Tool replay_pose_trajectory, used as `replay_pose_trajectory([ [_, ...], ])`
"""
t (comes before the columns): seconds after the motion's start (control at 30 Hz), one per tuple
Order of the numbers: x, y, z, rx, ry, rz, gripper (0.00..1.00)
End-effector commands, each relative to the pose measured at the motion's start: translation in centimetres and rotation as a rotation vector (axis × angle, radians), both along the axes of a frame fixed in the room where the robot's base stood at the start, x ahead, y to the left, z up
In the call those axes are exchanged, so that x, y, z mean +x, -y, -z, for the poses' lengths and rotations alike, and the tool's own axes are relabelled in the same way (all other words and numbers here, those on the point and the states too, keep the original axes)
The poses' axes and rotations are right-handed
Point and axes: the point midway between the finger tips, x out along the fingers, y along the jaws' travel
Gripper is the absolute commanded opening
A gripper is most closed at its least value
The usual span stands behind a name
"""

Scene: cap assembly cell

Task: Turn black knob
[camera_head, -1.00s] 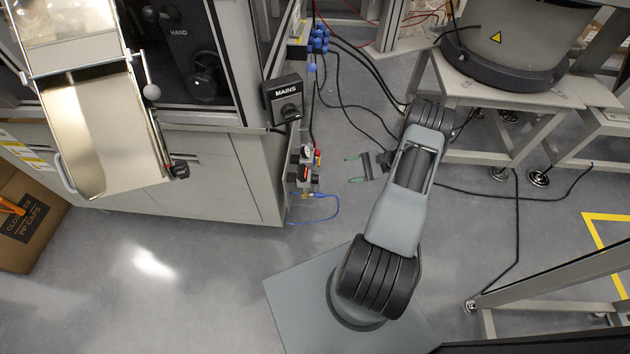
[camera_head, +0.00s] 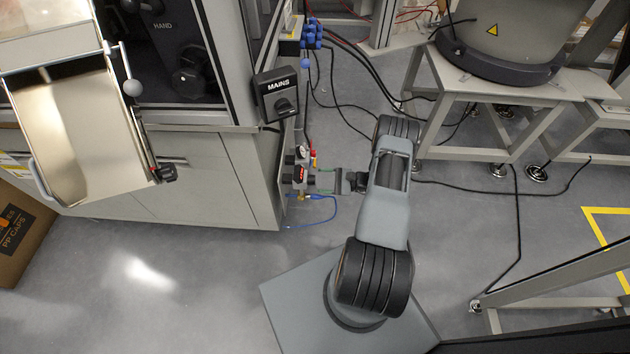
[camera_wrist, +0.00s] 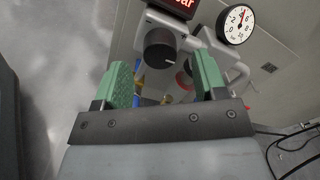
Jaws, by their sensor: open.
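A round black knob (camera_wrist: 158,50) shows in the wrist view on a grey air unit, below a red-lit display (camera_wrist: 180,5). My gripper (camera_wrist: 163,75) is open and empty, with its two green fingers on either side below the knob in the picture. The knob appears just beyond the fingertips, and contact cannot be told. In the head view my gripper (camera_head: 325,180) is by the small air unit (camera_head: 300,174) on the cabinet's side. The knob is too small to make out surely there.
A round pressure gauge (camera_wrist: 236,24) is right of the knob, and a red part lies behind the right finger. A blue hose (camera_head: 325,212) hangs below the air unit. Black cables (camera_head: 345,110) run behind. The floor around my base is clear.

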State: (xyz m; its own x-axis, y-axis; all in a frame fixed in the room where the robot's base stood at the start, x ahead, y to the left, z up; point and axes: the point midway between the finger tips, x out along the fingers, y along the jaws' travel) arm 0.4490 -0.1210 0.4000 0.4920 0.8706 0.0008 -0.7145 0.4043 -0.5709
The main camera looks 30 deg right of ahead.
Motion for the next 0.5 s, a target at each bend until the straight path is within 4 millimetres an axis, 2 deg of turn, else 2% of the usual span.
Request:
replay_pose_trajectory([
  [0.2, 1.2, -2.1, 0.1, 0.0, 0.0, -0.001, 0.65],
  [0.5, 1.6, -2.8, 0.0, -0.001, 0.0, 0.001, 0.65],
])
